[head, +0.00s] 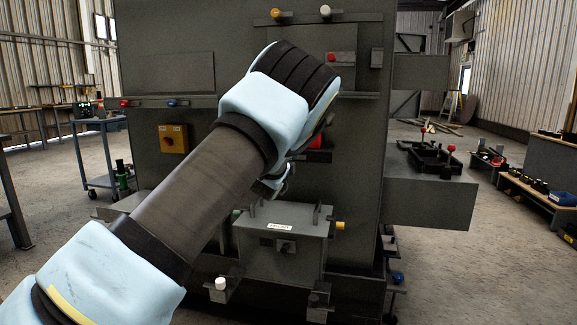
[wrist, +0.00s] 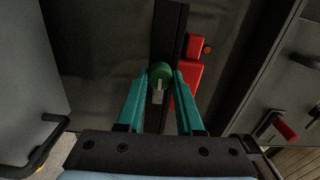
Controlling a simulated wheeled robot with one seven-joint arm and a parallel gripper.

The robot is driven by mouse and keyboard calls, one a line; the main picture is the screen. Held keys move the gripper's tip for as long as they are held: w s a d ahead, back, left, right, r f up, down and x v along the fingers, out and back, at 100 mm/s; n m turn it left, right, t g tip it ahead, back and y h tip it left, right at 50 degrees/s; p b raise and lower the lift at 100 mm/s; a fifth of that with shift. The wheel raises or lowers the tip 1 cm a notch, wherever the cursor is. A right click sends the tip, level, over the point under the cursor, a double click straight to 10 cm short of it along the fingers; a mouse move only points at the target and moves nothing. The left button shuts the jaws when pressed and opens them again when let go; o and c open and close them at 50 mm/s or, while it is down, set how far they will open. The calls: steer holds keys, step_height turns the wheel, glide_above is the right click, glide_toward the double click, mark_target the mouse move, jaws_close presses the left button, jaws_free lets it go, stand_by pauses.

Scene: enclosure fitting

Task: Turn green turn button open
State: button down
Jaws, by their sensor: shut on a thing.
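The green turn button (wrist: 160,73) shows in the wrist view, a round green knob with a pale bar below it, on a dark upright strip. My gripper (wrist: 161,80) has its two teal fingers on either side of the green button, closed on it. In the head view my arm and wrist hide the button and most of the gripper (head: 275,182). A red block (wrist: 188,75) sits just right of the fingers in the wrist view.
The grey enclosure (head: 185,72) fills the middle. A grey box (head: 300,250) with handles is low in front. A yellow switch box (head: 173,138) is at left. An open drawer (head: 430,200) juts out at right. A cart (head: 100,150) stands at left.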

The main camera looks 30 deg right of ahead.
steer(key=shift+m, duration=0.3)
steer(key=c, duration=0.5)
jaws_free()
steer(key=shift+c, duration=0.2)
steer(key=b+v, duration=0.1)
steer(key=v, duration=0.9)
steer(key=shift+s+a, duration=0.25)
steer(key=shift+s, duration=0.05)
